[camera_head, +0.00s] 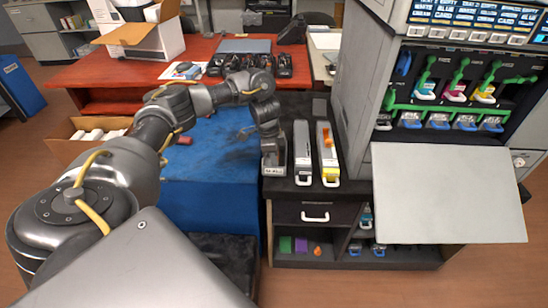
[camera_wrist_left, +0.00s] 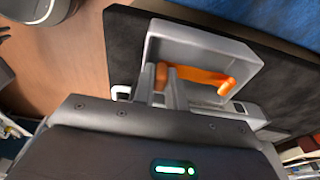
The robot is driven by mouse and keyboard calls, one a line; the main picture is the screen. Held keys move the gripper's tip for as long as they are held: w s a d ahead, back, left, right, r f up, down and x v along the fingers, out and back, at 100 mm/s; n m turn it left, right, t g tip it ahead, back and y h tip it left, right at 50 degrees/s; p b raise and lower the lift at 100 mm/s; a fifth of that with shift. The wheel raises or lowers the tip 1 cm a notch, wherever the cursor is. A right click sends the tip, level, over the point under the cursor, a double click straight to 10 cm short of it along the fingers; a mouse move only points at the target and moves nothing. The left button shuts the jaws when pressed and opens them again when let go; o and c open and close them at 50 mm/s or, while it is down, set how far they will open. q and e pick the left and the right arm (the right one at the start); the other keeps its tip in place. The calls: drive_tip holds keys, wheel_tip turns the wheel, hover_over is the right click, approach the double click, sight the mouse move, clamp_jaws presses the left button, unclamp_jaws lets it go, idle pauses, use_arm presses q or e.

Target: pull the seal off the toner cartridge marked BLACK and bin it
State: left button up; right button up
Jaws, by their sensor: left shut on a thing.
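The cartridge with the label that seems to read BLACK (camera_head: 273,171) stands leftmost in a row on a dark cabinet. My left gripper (camera_head: 271,136) is over its far part, fingers down. In the left wrist view, the left gripper (camera_wrist_left: 162,86) is shut on one end of the orange seal (camera_wrist_left: 205,76). The seal's strip runs right to a thicker orange end, over the grey cartridge body (camera_wrist_left: 205,46). The seal is hidden by the gripper in the head view. My right gripper is not in view.
Two more cartridges stand close on the right: a grey one (camera_head: 303,150) and a yellow-marked one (camera_head: 327,175) with orange on top. The printer's open door (camera_head: 445,190) juts out at right. A blue surface (camera_head: 205,165) lies left; a labelled blue container (camera_head: 18,85) stands far left.

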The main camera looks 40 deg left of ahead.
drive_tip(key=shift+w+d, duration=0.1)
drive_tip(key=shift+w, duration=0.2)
